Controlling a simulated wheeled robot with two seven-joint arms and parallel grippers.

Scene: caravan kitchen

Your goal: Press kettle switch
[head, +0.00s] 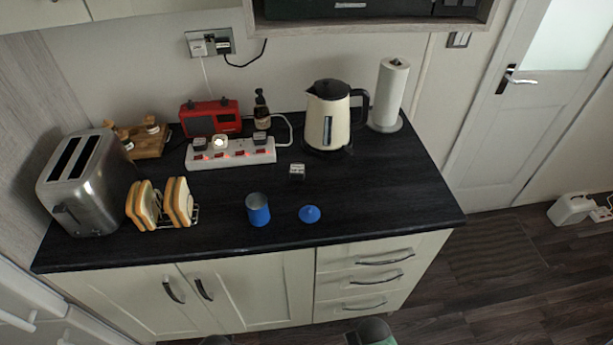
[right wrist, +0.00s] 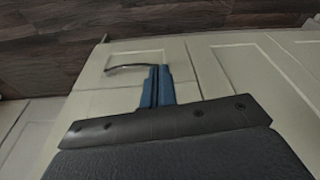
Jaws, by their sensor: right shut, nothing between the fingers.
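The cream kettle (head: 327,117) with a black lid and black handle stands upright on the dark worktop, toward the back right. Its handle (head: 360,105) faces right. I cannot make out its switch at this size. My right gripper (right wrist: 159,76) shows in the right wrist view, its blue fingers together with nothing between them. It is in front of the cream drawer fronts, away from the kettle. In the head view only a dark and green part of my arm shows at the bottom edge. My left gripper is not in view.
A paper towel roll (head: 391,94) stands just right of the kettle. A white power strip (head: 230,153), red radio (head: 210,117), toaster (head: 88,182), toast rack (head: 163,205), blue cup (head: 258,210) and blue lid (head: 310,214) share the worktop. Bare worktop (head: 390,190) lies in front of the kettle.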

